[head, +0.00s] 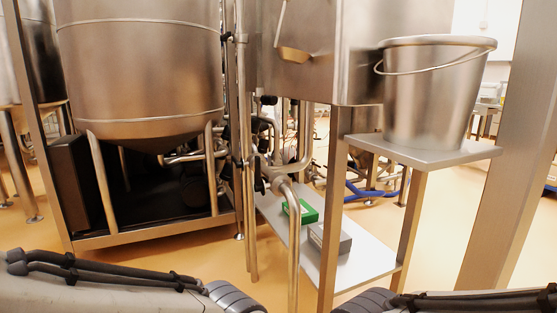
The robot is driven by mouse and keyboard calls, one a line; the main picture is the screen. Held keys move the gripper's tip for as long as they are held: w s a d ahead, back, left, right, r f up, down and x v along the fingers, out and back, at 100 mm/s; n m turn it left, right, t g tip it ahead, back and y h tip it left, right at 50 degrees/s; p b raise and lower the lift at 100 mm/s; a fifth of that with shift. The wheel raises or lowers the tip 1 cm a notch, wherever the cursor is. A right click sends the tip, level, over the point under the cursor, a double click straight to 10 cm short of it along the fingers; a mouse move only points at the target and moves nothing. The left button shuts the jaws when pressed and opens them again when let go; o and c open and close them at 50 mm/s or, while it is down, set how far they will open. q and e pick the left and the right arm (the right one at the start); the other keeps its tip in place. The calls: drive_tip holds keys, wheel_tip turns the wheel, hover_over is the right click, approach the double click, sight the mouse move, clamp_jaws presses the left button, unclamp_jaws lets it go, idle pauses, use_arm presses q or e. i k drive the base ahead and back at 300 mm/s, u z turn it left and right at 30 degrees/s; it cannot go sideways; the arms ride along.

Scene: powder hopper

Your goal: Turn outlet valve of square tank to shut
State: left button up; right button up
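The square steel tank (362,62) stands at the top centre, and its upper part is cut off by the picture edge. A small tan-coloured piece (293,55) shows on its front face under a thin rod. Steel pipes and dark fittings (262,182) run below and left of the tank. I cannot tell which fitting is its outlet valve or how that valve is set. Only my arms show along the bottom edge, with black cables on them. Neither gripper's fingertips can be seen.
A large round tank (140,70) stands left in a metal frame. A steel bucket (430,95) sits on a side shelf (425,152) at right. A green box (300,211) and a grey box (328,240) lie on a low shelf (372,262). A thick post (510,150) stands right.

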sight(238, 165)
drive_tip(key=z, duration=2.8)
drive_tip(key=k, duration=2.75)
drive_tip(key=u, duration=2.45)
drive_tip(key=i, duration=1.7)
